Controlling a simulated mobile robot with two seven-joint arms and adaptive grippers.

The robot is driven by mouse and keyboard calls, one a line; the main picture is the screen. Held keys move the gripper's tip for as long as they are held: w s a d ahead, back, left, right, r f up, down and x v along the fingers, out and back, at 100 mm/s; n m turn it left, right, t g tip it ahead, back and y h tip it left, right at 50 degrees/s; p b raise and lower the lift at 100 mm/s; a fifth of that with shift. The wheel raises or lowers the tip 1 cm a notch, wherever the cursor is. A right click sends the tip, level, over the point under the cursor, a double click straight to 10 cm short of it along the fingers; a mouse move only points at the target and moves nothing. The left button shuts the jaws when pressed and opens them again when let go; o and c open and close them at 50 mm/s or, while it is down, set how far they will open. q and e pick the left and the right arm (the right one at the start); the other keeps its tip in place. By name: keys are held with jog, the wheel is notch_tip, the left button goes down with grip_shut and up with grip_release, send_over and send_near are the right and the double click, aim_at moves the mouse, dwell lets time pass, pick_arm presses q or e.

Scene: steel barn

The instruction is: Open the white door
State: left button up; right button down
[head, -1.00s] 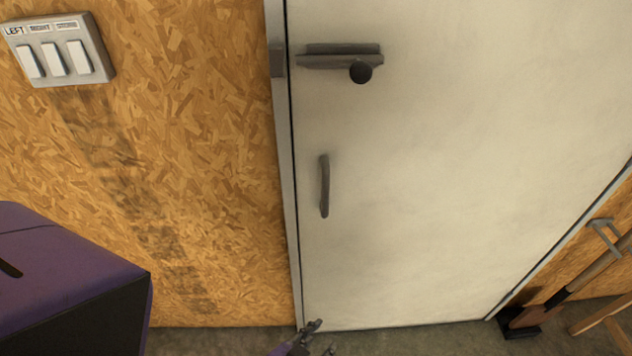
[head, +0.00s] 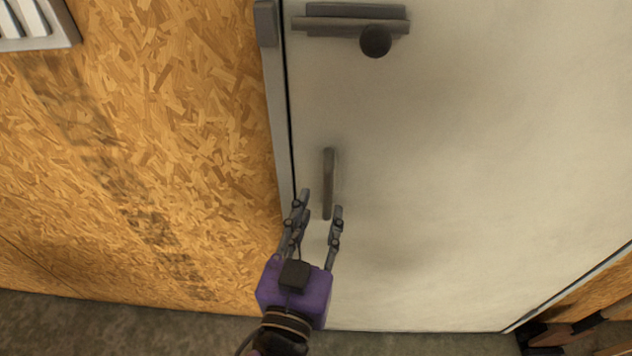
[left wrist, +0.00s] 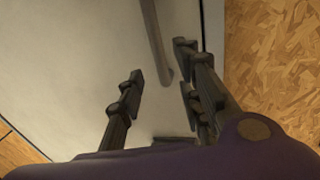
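The white door (head: 480,150) fills the right of the head view and looks closed against its frame. A dark vertical pull handle (head: 328,180) is on it near its left edge. A sliding bolt with a round black knob (head: 375,42) sits higher up. My left gripper (head: 318,205) is open, its fingers pointing up at the lower end of the handle, one finger to each side in the head view. In the left wrist view the handle (left wrist: 157,40) shows just beyond and between the open fingertips; contact cannot be told. My right gripper is not in view.
A chipboard wall (head: 150,150) lies left of the door, with a grey door frame between. Dark objects (head: 570,335) stand at the bottom right. Concrete floor shows along the bottom.

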aim_at(327, 191)
pick_arm(q)
jog(key=w, duration=0.2)
jog(key=w+d+p, duration=0.1)
jog(key=w, duration=0.4)
jog(key=shift+d, duration=0.15)
jog(key=shift+c, duration=0.4)
grip_shut()
